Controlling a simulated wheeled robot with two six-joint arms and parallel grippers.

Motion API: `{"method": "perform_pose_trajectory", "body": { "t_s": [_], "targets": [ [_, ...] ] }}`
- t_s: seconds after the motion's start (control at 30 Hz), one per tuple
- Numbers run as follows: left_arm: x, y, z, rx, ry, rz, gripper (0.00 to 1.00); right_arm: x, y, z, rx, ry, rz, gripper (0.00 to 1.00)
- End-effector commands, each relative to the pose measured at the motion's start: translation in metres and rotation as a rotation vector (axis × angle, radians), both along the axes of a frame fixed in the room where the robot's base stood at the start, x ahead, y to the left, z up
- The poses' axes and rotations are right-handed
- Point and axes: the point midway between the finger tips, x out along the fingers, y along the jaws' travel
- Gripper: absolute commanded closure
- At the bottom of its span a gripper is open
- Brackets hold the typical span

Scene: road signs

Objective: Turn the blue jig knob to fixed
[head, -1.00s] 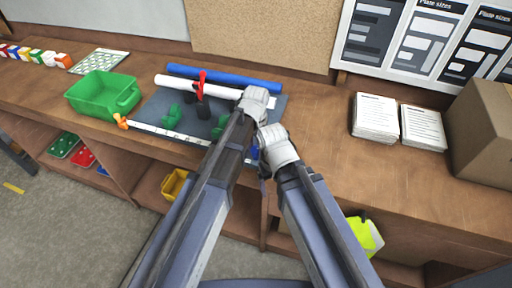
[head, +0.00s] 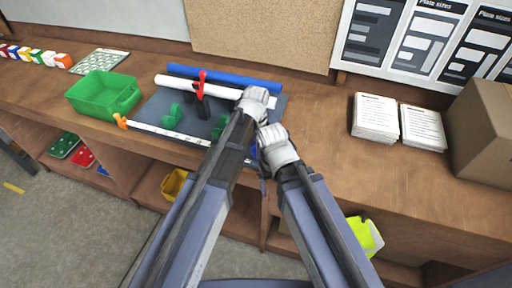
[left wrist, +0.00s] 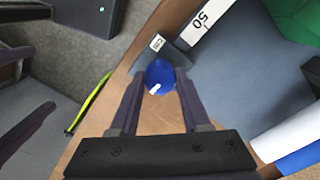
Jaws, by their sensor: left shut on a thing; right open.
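The blue knob (left wrist: 160,73) sits at the corner of the grey jig near the table edge in the left wrist view. A white mark on it points to the lower left of that view. My left gripper (left wrist: 159,78) is shut on the knob, one finger on each side. A small white label (left wrist: 157,42) with unreadable print lies beside the knob. In the head view the grey jig board (head: 150,108) lies on the bench, and my arms mostly hide its right end. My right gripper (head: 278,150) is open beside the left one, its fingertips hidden.
A white roll (head: 178,82) and a blue roll (head: 220,78) lie at the back of the board, by a red-handled clamp (head: 201,88) and green pieces (head: 172,117). A green bin (head: 103,96) stands left. Paper stacks (head: 375,117) and a cardboard box (head: 482,135) stand right.

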Motion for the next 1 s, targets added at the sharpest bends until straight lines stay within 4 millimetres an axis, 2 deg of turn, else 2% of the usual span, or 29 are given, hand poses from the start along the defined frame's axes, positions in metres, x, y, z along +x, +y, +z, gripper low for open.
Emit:
{"method": "perform_pose_trajectory", "body": {
  "t_s": [0.27,0.3,0.53,0.83,1.0],
  "targets": [
    [0.000,0.000,0.000,0.000,0.000,-0.002,1.00,0.000,0.000,0.000,0.000,0.000,0.000,0.12],
    [0.000,0.000,0.000,0.000,0.000,-0.002,0.49,0.000,0.000,0.000,0.000,0.000,0.000,0.12],
    [0.000,0.000,0.000,0.000,0.000,-0.001,0.23,0.000,0.000,0.000,0.000,0.000,0.000,0.12],
    [0.000,0.000,0.001,0.000,0.000,0.000,0.23,0.000,0.000,0.001,0.000,0.000,0.000,0.12],
    [0.000,0.000,0.010,0.000,0.000,0.000,0.23,0.000,0.000,0.010,0.000,0.000,-0.002,0.12]
  ]
}}
